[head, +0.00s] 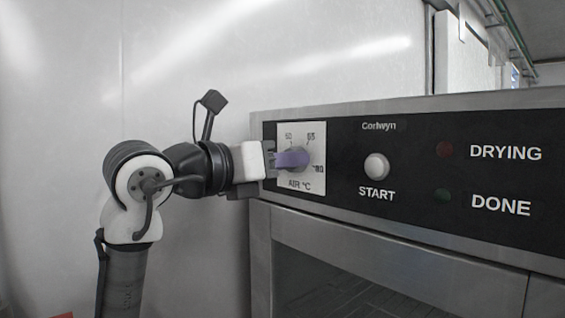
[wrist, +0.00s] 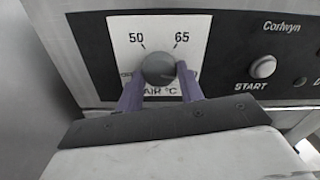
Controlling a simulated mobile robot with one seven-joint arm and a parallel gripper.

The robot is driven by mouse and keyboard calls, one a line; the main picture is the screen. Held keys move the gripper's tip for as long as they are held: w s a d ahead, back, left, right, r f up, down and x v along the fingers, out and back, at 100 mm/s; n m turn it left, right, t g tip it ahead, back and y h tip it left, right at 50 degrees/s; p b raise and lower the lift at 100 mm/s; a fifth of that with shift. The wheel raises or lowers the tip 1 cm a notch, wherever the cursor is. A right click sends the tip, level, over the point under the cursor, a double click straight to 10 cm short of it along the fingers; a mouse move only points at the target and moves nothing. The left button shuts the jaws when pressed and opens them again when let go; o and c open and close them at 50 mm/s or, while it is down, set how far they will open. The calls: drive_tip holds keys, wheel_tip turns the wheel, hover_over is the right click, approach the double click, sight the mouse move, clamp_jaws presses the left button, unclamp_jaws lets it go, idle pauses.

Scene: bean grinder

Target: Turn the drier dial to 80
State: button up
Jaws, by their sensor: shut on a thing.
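The drier dial is a round grey knob (wrist: 158,68) on a white plate (wrist: 125,35) marked 50, 65 and AIR °C. The plate also shows in the head view (head: 316,140) at the left end of the drier's black panel. My gripper (head: 293,159) reaches the dial from the left, its purple fingers covering most of the knob there. In the wrist view my gripper's two fingers (wrist: 160,85) stand on either side of the knob, shut on it. The 80 mark is mostly hidden by the right finger, and the dial's pointer cannot be made out.
The white START button (head: 376,166) is right of the dial. Dark DRYING (head: 445,149) and DONE (head: 442,195) lamps sit farther right. The drier's metal door frame (head: 390,248) lies below the panel. A bare pale wall (head: 200,60) stands behind and left.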

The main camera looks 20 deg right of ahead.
drive_tip(key=shift+m, duration=0.5)
drive_tip(key=o, duration=1)
drive_tip(key=b+v, duration=0.3)
drive_tip(key=v, duration=1.1)
drive_tip(key=shift+d, duration=0.1)
